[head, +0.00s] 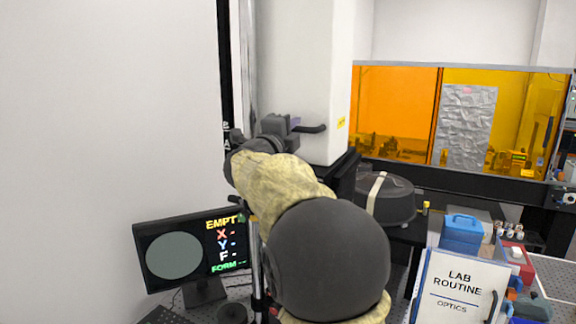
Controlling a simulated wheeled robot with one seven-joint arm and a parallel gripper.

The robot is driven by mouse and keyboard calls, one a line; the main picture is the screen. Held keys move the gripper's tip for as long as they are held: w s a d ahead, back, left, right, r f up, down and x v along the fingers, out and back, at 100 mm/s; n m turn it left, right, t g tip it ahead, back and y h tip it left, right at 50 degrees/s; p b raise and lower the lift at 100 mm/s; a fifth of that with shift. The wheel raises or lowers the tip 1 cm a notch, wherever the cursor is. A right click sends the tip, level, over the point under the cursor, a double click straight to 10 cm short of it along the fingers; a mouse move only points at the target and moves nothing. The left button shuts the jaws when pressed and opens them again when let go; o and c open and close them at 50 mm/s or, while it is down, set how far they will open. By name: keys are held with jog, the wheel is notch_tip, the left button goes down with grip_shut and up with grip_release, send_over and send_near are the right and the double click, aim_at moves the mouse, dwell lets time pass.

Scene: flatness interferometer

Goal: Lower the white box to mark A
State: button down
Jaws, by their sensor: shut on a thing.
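The white box (305,70) is a tall housing beside a dark vertical rail (225,60). A black handle (312,129) sticks out near its lower edge. My gripper (288,124) is at this handle and looks shut on it; the fingertips are small and partly hidden. Mark A (227,147) is a small white letter on the rail, below another letter that looks like B (226,126). My arm covers the area under the box's lower left part.
A monitor (174,256) reading "EMPTY" stands at lower left. A dark round case (385,199) with a pale strap sits right of the box. A "Lab Routine" board (460,285), a blue box (462,234) and orange panels (395,100) are further right.

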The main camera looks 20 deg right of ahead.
jog(key=shift+f+b, duration=1.05)
jog(key=shift+f, duration=0.4)
jog(key=shift+f+b, duration=0.6)
dwell(0.4)
jog(key=c, duration=1.5)
grip_release()
jog(key=shift+r, duration=0.1)
jog(key=b+v, duration=0.7)
jog(key=v, duration=1)
jog(key=shift+s+a, duration=0.2)
jog(key=shift+w, duration=0.1)
